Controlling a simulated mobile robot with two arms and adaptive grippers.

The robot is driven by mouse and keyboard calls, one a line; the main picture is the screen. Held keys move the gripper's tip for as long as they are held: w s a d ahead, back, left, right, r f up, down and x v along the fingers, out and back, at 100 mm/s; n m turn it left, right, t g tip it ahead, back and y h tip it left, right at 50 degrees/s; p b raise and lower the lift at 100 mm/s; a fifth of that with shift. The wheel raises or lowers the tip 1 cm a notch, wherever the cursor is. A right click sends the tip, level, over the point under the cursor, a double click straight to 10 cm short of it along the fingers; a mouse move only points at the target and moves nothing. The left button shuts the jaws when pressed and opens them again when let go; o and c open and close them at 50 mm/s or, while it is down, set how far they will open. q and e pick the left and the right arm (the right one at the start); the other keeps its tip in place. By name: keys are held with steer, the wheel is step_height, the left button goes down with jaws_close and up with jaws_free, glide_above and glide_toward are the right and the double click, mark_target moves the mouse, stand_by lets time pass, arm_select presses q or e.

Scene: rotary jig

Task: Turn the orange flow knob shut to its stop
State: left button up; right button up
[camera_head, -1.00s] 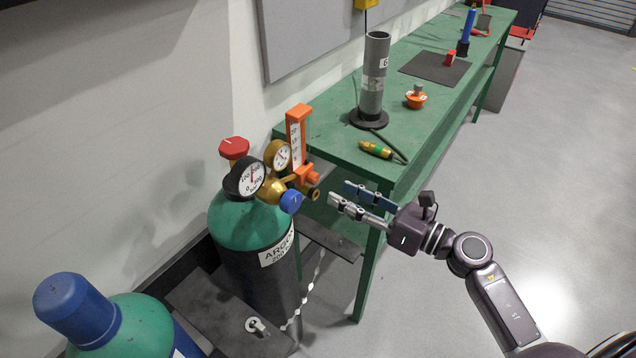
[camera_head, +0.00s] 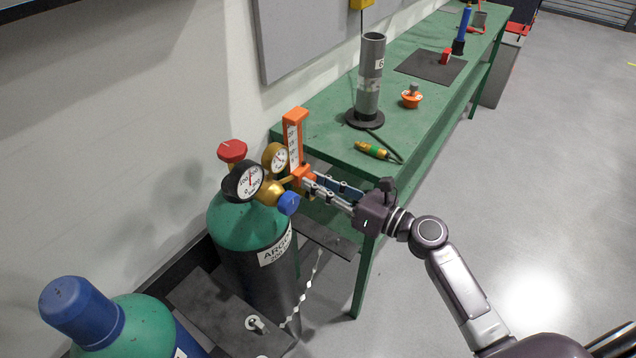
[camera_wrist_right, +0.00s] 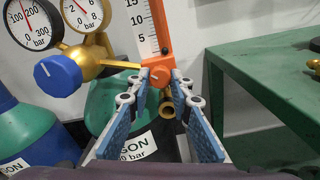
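The orange flow knob (camera_wrist_right: 160,77) sits at the foot of the orange flowmeter (camera_wrist_right: 155,32), which has a white scale. In the head view the flowmeter (camera_head: 293,135) stands upright beside the gauges, and the knob (camera_head: 302,176) is partly hidden by my right gripper's fingertips. My right gripper (camera_head: 312,182) reaches in from the right. In the wrist view its blue-padded fingers (camera_wrist_right: 160,84) are apart, with the tips on either side of the knob. I cannot tell whether they touch it. My left gripper is not in view.
A blue knob (camera_wrist_right: 57,75) and two round gauges (camera_head: 243,181) are left of the flowmeter, on the green argon cylinder (camera_head: 230,222). A brass outlet (camera_wrist_right: 167,110) sits just below the orange knob. The green bench (camera_head: 320,136) stands close on the right.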

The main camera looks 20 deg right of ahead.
jaws_close()
steer(key=shift+m, duration=0.3)
steer(key=m+p, duration=0.5)
steer(key=m, duration=0.4)
stand_by(0.4)
